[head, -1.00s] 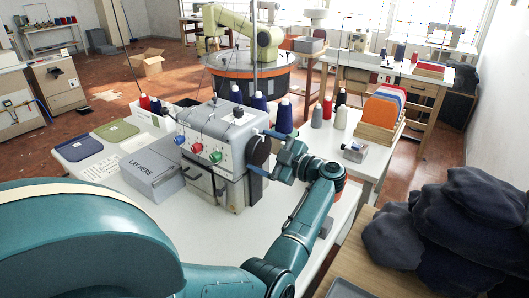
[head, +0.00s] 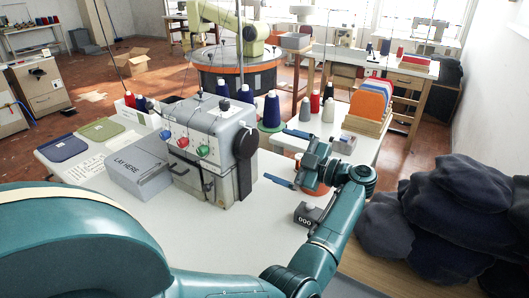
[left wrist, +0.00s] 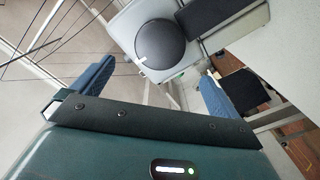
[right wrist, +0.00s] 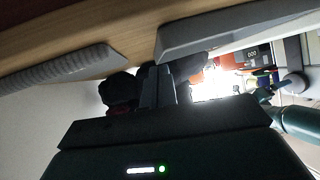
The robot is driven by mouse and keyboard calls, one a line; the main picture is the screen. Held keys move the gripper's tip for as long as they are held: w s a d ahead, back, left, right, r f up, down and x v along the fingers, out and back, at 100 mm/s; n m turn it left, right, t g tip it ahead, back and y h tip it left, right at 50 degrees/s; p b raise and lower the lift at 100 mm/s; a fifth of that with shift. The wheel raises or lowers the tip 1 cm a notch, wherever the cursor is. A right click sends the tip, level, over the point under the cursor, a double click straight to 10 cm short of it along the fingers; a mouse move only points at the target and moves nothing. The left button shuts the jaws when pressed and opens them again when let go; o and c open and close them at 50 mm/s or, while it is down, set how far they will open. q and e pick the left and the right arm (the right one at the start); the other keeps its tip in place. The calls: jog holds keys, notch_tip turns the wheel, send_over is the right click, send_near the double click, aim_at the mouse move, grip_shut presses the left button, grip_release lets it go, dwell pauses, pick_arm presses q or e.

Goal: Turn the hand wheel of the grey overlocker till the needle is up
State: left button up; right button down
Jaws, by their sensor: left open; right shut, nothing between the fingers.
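The grey overlocker (head: 206,140) stands on the white table. Its black hand wheel (head: 246,142) is on its right side. The left wrist view also shows the wheel (left wrist: 160,44), a dark disc with a white mark at its left edge. My left gripper (head: 276,154) is open to the right of the wheel, blue fingers pointing at it, with a gap between. In the left wrist view the wheel appears beyond the two fingers (left wrist: 158,72). I cannot make out the needle. My right gripper (right wrist: 158,86) is shut and empty; it shows only in the right wrist view.
A grey LAY HERE box (head: 138,172) sits left of the machine. Thread cones, including a blue one (head: 271,110), stand behind it. A small counter (head: 307,214) lies near my left forearm. Dark cloth (head: 450,215) is heaped at the right.

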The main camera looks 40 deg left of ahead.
pick_arm(q)
jog(key=shift+w+d, duration=0.2)
jog(key=shift+d, duration=1.65)
